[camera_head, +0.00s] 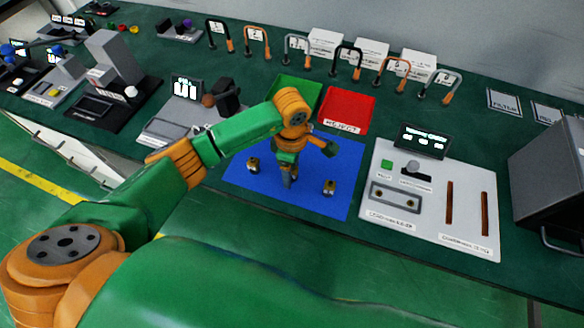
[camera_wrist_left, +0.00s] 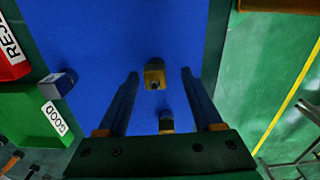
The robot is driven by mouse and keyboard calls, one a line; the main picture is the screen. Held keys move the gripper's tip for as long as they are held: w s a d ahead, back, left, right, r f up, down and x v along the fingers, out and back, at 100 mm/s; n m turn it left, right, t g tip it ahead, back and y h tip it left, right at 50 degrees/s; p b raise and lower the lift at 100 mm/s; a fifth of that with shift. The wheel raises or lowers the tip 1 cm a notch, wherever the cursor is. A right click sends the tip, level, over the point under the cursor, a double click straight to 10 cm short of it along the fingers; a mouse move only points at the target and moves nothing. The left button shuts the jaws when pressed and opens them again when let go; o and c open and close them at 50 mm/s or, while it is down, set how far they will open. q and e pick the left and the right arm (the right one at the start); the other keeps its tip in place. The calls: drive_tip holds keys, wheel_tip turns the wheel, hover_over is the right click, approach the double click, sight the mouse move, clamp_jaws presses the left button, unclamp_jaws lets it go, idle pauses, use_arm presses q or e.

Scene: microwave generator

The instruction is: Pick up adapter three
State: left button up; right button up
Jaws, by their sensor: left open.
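Two small dark and yellow adapters stand apart on the blue mat (camera_head: 311,205), the left adapter (camera_head: 253,165) and the right adapter (camera_head: 329,187). No number shows on either. My left gripper (camera_head: 289,181) points down over the mat, between them in the picture, open and empty. In the left wrist view one yellow-topped adapter (camera_wrist_left: 154,73) appears between the open fingertips (camera_wrist_left: 160,74); contact cannot be told. Another adapter (camera_wrist_left: 166,121) appears nearer the palm, partly hidden. A blue and white block (camera_wrist_left: 60,83) lies near the bins. My right gripper is not in view.
A green bin (camera_head: 296,88) and a red REJECT bin (camera_head: 346,108) stand behind the mat. A light test panel (camera_head: 432,212) with a small screen is to the right. A grey box (camera_head: 548,180) stands at far right. Devices fill the left side of the bench.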

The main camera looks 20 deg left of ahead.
use_arm(q)
drive_tip(key=shift+w+f, duration=0.3)
drive_tip(key=shift+w, duration=0.15)
drive_tip(key=shift+s+r, duration=0.2)
drive_tip(key=shift+s, duration=0.05)
clamp_jaws()
drive_tip(key=shift+w, duration=0.15)
